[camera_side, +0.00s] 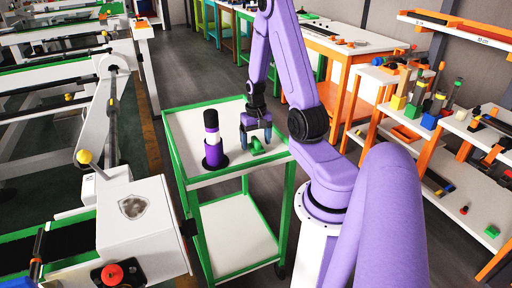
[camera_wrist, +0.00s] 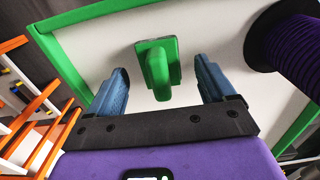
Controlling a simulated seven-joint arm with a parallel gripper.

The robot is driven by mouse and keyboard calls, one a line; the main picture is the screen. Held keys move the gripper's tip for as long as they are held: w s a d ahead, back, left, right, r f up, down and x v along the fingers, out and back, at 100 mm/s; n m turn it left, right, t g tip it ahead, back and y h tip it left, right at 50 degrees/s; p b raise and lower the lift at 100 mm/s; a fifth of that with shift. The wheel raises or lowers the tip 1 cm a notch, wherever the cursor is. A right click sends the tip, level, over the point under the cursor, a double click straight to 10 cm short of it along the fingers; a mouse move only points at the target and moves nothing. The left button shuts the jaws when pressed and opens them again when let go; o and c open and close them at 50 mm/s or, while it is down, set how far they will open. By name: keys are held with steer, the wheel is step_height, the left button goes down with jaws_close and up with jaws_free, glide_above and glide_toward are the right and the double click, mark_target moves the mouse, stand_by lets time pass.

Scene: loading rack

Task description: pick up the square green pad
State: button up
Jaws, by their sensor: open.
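The square green pad (camera_wrist: 172,50) lies on the white top of a green-edged cart (camera_wrist: 90,40). A raised green handle (camera_wrist: 157,75) stands up from the pad. In the side view the pad (camera_side: 258,147) is small and sits just below and right of my gripper (camera_side: 256,136). In the wrist view my gripper (camera_wrist: 163,88) is open, with its blue fingers spread to the left and right of the handle. Nothing is between the fingers in a grip; whether they are level with the handle is hard to tell.
A purple, white and black cylinder on a dark base (camera_side: 212,140) stands left of the pad on the cart top; its purple body (camera_wrist: 292,48) fills the upper right of the wrist view. Orange-framed shelves (camera_side: 410,125) stand to the right. The cart's lower shelf (camera_side: 238,230) is empty.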

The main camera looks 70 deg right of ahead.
mark_target(256, 139)
steer(key=shift+f, duration=0.6)
steer(key=c, duration=1.1)
steer(key=shift+c, duration=0.2)
steer(key=shift+r, duration=0.1)
step_height(256, 139, up, 10)
